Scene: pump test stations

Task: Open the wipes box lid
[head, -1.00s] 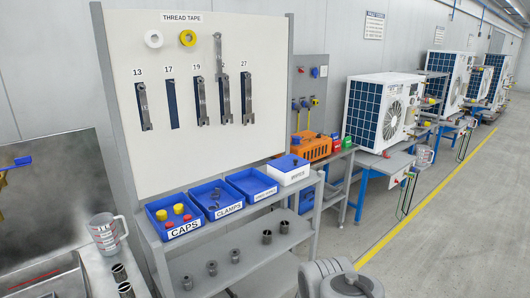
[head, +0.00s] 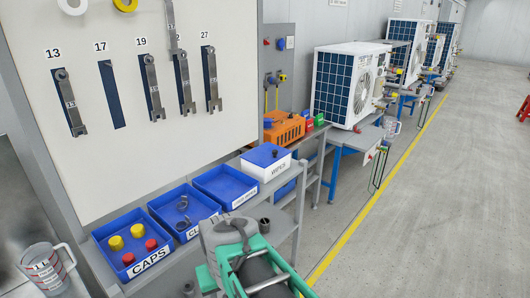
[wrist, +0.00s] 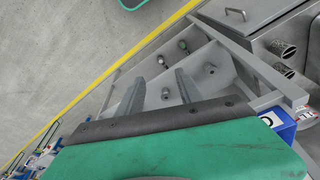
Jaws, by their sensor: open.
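The wipes box (head: 262,168) is white with a WIPES label. It stands at the right end of the row of blue bins on the upper shelf in the head view. Its top looks dark blue, with a small dark round piece on it; whether the lid is shut is hard to tell. My gripper (wrist: 161,86) shows in the wrist view with two grey fingers spread apart and nothing between them. It points down toward the shelf frame and floor. In the head view my arm is at the bottom centre, in front of and below the box. The wrist view does not show the box.
Blue bins of caps (head: 131,266) and clamps (head: 160,213) and another blue bin (head: 224,182) sit left of the box. A tool board (head: 140,130) rises behind. An orange case (head: 284,128) stands beyond. Open floor (head: 440,220) lies to the right.

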